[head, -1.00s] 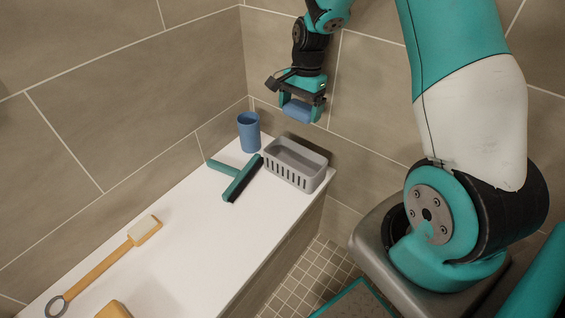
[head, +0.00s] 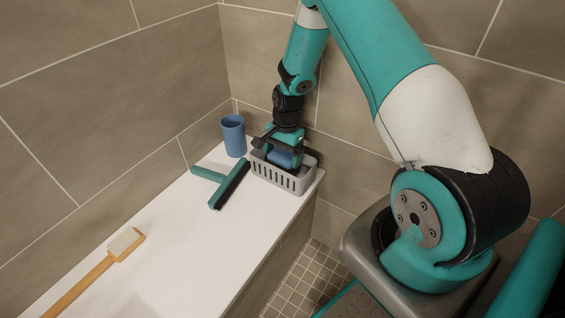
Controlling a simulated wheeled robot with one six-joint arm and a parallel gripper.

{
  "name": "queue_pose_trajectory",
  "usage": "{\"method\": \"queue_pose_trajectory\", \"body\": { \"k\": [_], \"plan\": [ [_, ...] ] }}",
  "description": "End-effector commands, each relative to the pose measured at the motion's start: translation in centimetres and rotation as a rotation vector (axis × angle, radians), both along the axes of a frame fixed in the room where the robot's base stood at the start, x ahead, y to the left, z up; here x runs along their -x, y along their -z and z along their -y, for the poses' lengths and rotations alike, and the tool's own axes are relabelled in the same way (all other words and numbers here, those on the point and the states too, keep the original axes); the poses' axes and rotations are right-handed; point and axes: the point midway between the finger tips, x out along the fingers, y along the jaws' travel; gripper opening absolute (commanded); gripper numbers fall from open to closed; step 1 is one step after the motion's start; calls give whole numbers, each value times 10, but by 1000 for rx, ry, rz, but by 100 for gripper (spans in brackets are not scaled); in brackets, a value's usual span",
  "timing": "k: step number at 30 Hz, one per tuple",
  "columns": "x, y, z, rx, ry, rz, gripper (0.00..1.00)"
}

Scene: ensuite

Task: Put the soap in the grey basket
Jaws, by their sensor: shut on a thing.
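The grey basket (head: 287,180) stands at the far end of the white ledge, a slotted open box. My gripper (head: 282,160) points down into the basket's opening. It is shut on a blue rounded block, the soap (head: 280,159), which sits low between the fingers at about the height of the basket rim or inside it. The front wall and the fingers partly hide the soap, and I cannot tell whether it touches the basket floor.
A blue cup (head: 233,136) stands left of the basket against the wall. A teal squeegee (head: 229,186) lies just in front of the basket. A wooden brush (head: 108,262) lies nearer on the white ledge (head: 195,247), whose middle is clear.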

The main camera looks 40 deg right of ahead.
Motion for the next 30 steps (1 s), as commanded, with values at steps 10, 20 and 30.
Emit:
{"method": "queue_pose_trajectory", "body": {
  "k": [10, 20, 30],
  "plan": [
    [0, 28, 1, 0, 1, 1, 64],
    [0, 36, 1, 0, 1, 0, 64],
    [0, 40, 1, 0, 1, 0, 100]
  ]
}}
